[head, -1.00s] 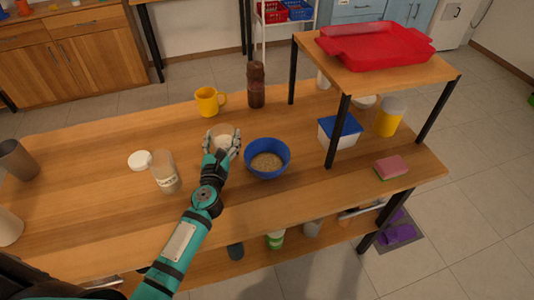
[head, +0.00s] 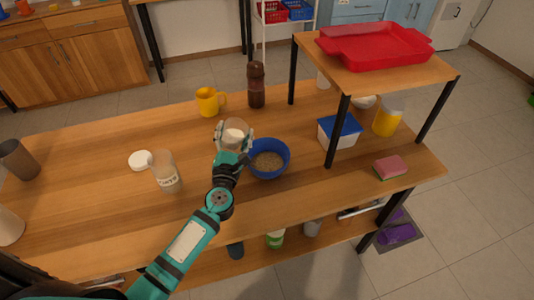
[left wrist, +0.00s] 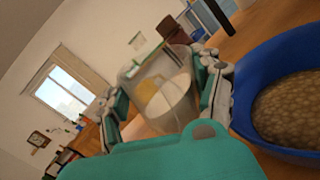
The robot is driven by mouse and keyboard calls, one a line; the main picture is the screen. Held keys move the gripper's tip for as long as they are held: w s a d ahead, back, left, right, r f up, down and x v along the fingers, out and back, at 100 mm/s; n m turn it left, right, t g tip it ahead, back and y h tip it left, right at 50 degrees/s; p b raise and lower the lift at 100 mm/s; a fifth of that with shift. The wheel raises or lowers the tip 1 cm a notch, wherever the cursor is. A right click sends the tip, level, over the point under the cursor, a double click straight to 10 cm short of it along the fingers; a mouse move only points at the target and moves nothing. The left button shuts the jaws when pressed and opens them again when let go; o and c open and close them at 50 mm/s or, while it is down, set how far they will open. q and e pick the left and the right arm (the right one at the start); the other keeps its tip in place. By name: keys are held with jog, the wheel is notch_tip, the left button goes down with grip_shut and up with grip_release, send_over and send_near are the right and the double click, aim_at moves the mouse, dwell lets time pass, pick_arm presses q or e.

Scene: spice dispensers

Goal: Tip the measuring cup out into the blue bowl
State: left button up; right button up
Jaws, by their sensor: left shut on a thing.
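My left gripper (head: 234,143) is shut on the clear measuring cup (head: 235,129), which holds something whitish. It is raised at the left rim of the blue bowl (head: 283,146). In the left wrist view the gripper (left wrist: 166,92) grasps the cup (left wrist: 160,85) from both sides, and the pale contents (left wrist: 175,98) are still inside. The blue bowl (left wrist: 240,85) is to the right there, with brownish, grainy contents (left wrist: 290,105). My right gripper is not in view.
A jar (head: 166,172) and a white lid (head: 140,160) stand left of the arm. A yellow mug (head: 208,101) and a brown bottle (head: 256,85) are behind. A blue-lidded box (head: 339,130) and a raised shelf (head: 380,75) are to the right.

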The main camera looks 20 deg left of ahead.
aim_at(245, 135)
pick_arm(q)
jog(key=shift+d+r+m, duration=0.4)
jog(key=shift+d+m, duration=0.35)
jog(key=shift+m, duration=0.25)
jog(key=shift+d+r+m+t+h, duration=0.1)
jog(key=shift+d+m+t+h, duration=0.2)
jog(key=shift+m, duration=0.1)
jog(key=shift+d+r+m+p, duration=0.1)
jog(key=shift+r+m+p, duration=0.1)
jog(key=shift+m, duration=0.35)
jog(key=shift+d+r+m+p, duration=0.1)
jog(key=shift+r+m+p, duration=0.1)
jog(key=shift+m, duration=0.35)
jog(key=shift+d+r+m+t+h+p, duration=0.1)
jog(key=shift+r+m+t+h+p, duration=0.15)
jog(key=shift+m, duration=0.65)
jog(key=shift+d+r+m+t+h+p, duration=0.15)
jog(key=shift+m+h+p, duration=0.2)
jog(key=shift+m, duration=0.55)
jog(key=shift+d+f+m+h+b, duration=0.1)
jog(key=shift+f+m+h+b, duration=0.35)
jog(key=shift+m, duration=0.65)
dwell(0.4)
jog(key=shift+d+r+m+t+h+p, duration=0.15)
jog(key=shift+d+m+p, duration=0.2)
jog(key=shift+d+m, duration=0.2)
jog(key=shift+d+r+m+t+h+p, duration=0.1)
jog(key=shift+d+m+t+p, duration=0.05)
jog(key=shift+d+m+p, duration=0.35)
dwell(0.5)
